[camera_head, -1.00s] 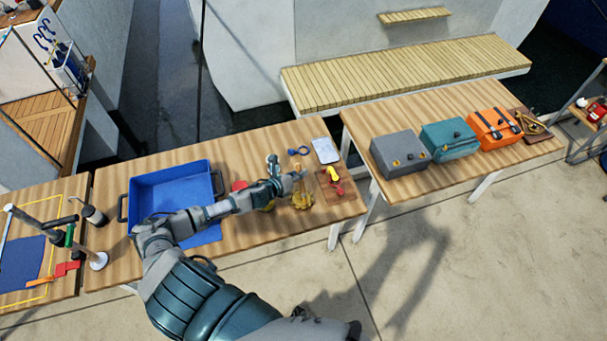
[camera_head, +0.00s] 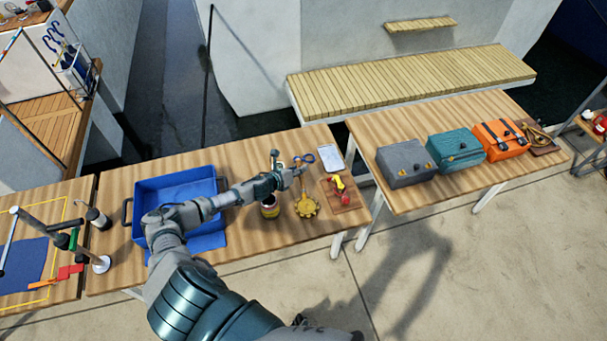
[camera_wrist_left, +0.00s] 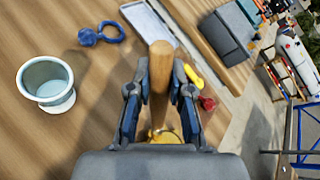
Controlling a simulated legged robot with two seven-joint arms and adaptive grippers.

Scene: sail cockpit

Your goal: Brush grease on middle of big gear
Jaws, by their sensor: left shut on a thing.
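The yellow toothed gear (camera_head: 306,205) lies on the wooden table in the head view, just nearer the viewer than my left gripper (camera_head: 298,170). The gripper is shut on a tool with a round wooden handle, seen upright between the fingers (camera_wrist_left: 160,70) in the left wrist view. I take it for the brush; its bristles are hidden. A yellow part of the gear (camera_wrist_left: 165,136) shows behind the fingers there. My right gripper is not in view.
A blue tray (camera_head: 165,185) lies left, partly behind my arm. A white cup-shaped piece (camera_wrist_left: 47,84) and blue ring tool (camera_wrist_left: 100,34) are near the gripper. A brown board (camera_head: 346,200) with yellow and red items and a pale tablet (camera_head: 331,157) lie right.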

